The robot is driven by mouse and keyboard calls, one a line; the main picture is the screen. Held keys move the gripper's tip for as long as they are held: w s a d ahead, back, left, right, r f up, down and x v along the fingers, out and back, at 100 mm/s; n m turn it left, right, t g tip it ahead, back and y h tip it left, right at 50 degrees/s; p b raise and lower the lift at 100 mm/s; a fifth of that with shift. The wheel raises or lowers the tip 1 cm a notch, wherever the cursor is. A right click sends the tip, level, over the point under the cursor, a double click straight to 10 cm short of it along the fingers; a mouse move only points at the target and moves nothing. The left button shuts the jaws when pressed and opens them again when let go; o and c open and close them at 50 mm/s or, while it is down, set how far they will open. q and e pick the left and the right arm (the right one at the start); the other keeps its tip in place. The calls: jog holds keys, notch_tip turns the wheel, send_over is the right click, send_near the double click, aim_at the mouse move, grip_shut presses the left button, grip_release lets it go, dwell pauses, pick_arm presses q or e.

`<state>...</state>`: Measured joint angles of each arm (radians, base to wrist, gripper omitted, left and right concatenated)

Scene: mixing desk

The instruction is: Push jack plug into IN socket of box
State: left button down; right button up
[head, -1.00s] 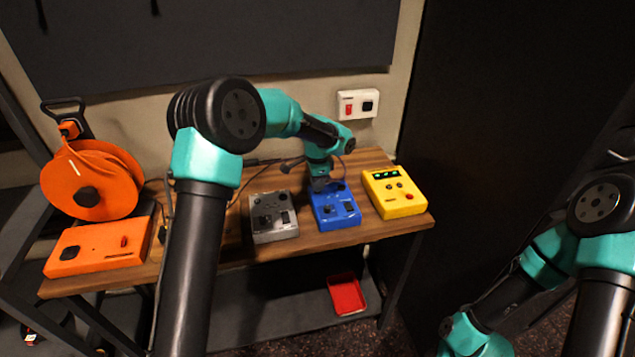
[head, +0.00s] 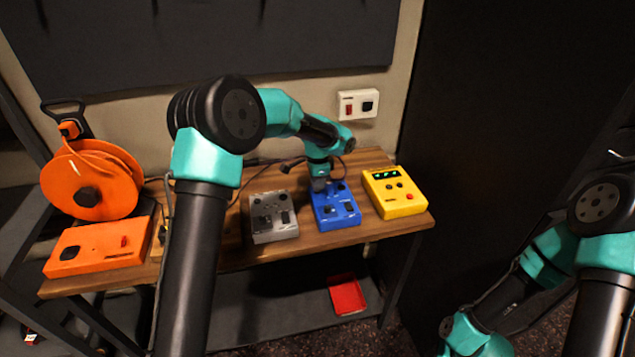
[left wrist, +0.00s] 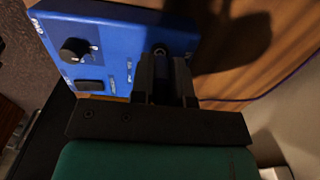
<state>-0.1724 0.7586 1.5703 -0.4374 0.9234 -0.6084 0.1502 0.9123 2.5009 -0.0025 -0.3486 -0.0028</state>
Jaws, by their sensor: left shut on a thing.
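The blue box (head: 337,215) lies on the wooden desk, between the grey box and the yellow box. It also fills the upper left of the left wrist view (left wrist: 115,38), with a black knob and a black switch on its top. My left gripper (head: 320,184) is at the back left edge of the blue box, pointing down. In the left wrist view the dark fingers are shut on the jack plug (left wrist: 160,51), which is mostly hidden between them. I cannot tell whether its tip is inside the socket. My right arm is at the right; its gripper is out of view.
A grey box (head: 273,216) stands left of the blue box and a yellow box (head: 394,193) right of it. An orange box (head: 99,247) and an orange cable reel (head: 92,178) are at the left. A cable (head: 262,162) runs behind the grey box.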

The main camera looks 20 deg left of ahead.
pick_arm(q)
jog(key=shift+f, duration=0.6)
dwell(0.3)
jog(key=c, duration=1)
grip_release()
jog(key=shift+r, duration=0.1)
notch_tip(320, 180, up, 17)
jog(key=shift+r, duration=0.1)
